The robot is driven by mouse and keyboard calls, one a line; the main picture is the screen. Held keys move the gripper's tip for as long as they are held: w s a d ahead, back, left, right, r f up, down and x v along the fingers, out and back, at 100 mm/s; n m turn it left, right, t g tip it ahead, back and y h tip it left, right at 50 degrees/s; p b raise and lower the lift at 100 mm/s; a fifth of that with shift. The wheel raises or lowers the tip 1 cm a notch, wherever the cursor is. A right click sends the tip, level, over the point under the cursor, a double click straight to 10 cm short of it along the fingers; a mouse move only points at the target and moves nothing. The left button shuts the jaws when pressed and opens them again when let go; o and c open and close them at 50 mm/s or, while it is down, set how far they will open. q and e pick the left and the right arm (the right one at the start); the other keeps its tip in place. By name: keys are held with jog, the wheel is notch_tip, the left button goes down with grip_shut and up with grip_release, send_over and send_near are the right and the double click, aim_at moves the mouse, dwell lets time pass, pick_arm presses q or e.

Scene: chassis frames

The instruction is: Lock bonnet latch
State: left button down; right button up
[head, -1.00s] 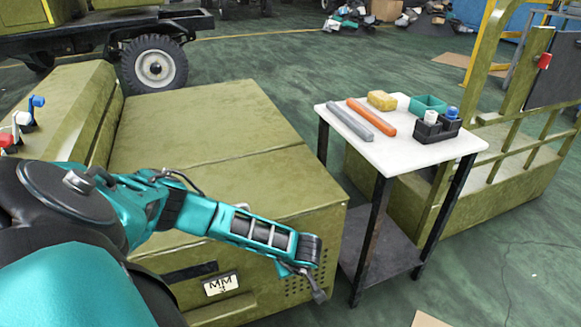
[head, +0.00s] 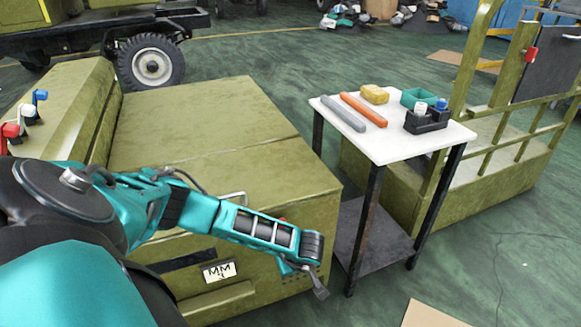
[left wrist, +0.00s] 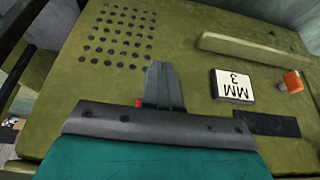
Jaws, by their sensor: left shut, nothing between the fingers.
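The olive-green bonnet (head: 205,130) is down, with its front panel (head: 225,248) facing me. A small pale wire-like handle (head: 233,197) shows at its front top edge, partly behind my arm. A small red piece (head: 283,220) shows at the same edge, further right; I cannot tell whether either is the latch. My left gripper (head: 320,291) is shut and empty, in front of the panel's right side. In the left wrist view, my left gripper (left wrist: 160,82) points across the panel near the vent holes (left wrist: 120,36), with a red bit (left wrist: 138,102) beside it. My right gripper is not in view.
A number plate (left wrist: 233,87) and an orange-red knob (left wrist: 292,82) are on the panel. A white-topped table (head: 400,148) with tools and bins stands close to the bonnet's right. Blue, red and white levers (head: 40,96) are at the left. Green floor lies beyond the table.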

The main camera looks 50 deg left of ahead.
pick_arm(q)
jog(key=s+d+p, duration=0.2)
jog(key=s+d, duration=0.1)
jog(key=d, duration=0.6)
jog(key=shift+s+d, duration=0.25)
jog(key=shift+s, duration=0.15)
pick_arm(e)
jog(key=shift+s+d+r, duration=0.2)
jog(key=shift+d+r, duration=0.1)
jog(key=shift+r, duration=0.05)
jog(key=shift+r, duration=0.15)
